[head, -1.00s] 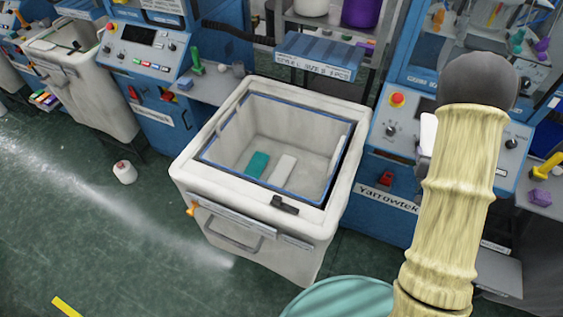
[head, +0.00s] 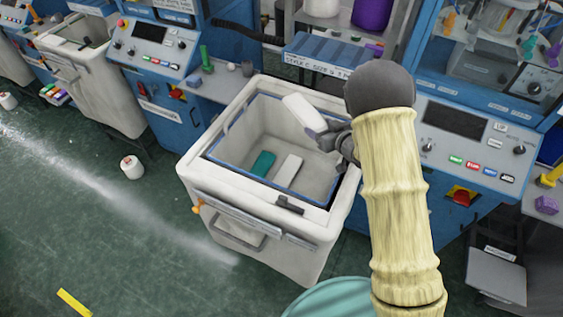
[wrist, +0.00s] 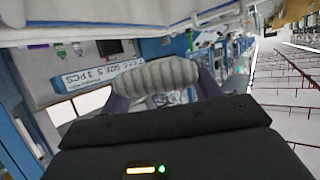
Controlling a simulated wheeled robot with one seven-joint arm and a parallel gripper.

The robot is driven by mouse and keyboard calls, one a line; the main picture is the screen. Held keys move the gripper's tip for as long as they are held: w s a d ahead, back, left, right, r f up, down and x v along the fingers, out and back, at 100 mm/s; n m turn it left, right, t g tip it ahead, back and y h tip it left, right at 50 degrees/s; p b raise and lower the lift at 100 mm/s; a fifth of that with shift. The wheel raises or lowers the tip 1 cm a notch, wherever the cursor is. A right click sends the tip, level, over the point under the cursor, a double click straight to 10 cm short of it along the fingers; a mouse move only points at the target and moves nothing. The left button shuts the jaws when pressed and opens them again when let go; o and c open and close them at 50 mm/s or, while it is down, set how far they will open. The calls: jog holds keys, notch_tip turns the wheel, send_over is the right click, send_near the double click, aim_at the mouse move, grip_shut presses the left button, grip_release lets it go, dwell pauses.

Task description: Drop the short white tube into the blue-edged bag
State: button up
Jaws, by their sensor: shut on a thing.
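My gripper (head: 328,134) is shut on the short white tube (head: 304,112). The tube is held tilted above the back right part of the blue-edged bag (head: 258,130). In the wrist view the tube (wrist: 155,76) looks pale and ribbed, lying crosswise between the two fingers. The bag lines a large off-white bin (head: 235,198) and is open at the top. A teal piece (head: 261,164) and a white piece (head: 288,171) lie on its bottom. My arm hides the bin's right back corner.
A blue box (head: 322,52) stands behind the bin. Blue machines with control panels (head: 470,150) stand on both sides. A white spool (head: 132,167) lies on the green floor to the left. A second bin (head: 85,65) stands further left.

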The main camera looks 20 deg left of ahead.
jog(key=a, duration=0.1)
jog(key=s+a+n+g, duration=0.1)
jog(key=a, duration=0.1)
jog(key=shift+s+a+f+y, duration=0.1)
jog(key=shift+a+y, duration=0.05)
jog(key=shift+y, duration=0.15)
notch_tip(320, 180, down, 6)
jog(key=b, duration=0.4)
jog(key=o, duration=1)
jog(key=b+v, duration=0.4)
jog(key=v, duration=1.3)
jog(key=shift+s, duration=0.15)
